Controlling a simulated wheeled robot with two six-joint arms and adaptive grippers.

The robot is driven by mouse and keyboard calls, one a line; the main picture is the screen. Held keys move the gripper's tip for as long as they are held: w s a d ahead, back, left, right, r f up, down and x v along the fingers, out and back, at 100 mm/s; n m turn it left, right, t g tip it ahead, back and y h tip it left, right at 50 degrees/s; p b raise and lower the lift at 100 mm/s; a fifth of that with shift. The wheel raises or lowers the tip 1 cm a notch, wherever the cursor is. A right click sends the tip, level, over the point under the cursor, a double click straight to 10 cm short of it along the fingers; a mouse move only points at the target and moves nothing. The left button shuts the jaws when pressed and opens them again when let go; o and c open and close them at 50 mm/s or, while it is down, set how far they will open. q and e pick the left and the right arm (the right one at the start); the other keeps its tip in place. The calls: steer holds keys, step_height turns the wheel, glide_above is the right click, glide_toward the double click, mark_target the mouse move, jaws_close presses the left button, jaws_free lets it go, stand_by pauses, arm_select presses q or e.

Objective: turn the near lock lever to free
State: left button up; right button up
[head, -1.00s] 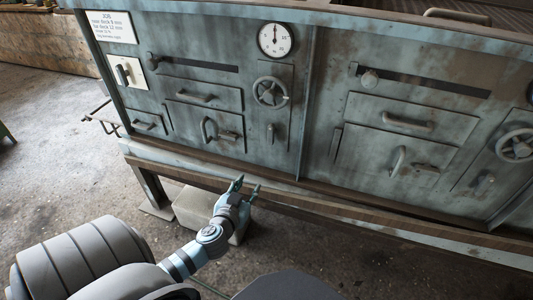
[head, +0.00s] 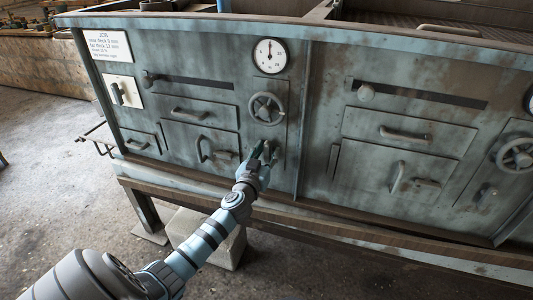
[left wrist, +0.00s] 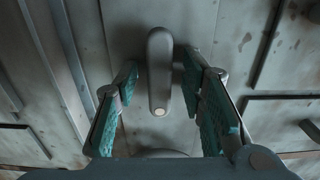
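The lock lever (left wrist: 160,75) is a short grey rounded bar with a pale round spot at its lower end in the left wrist view. It points straight up and down in that picture. My left gripper (head: 265,151) is open at the left panel, below the handwheel, and mostly hides this lever in the head view. In the left wrist view its two teal-padded fingers stand on either side of the lever, with a visible gap on both sides. A similar lever (head: 487,194) sits on the right panel below its own handwheel. My right gripper is not in view.
A handwheel (head: 266,108) and a dial gauge (head: 270,56) sit above my left gripper. A drawer handle (head: 189,115) and a looped handle (head: 202,149) lie to its left. A vertical seam separates the panels. A wooden rail (head: 330,223) runs below.

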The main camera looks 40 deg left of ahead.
arm_select(q)
steer(key=shift+c, duration=0.6)
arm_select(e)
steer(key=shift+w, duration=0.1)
arm_select(q)
steer(key=c, duration=0.6)
jaws_close()
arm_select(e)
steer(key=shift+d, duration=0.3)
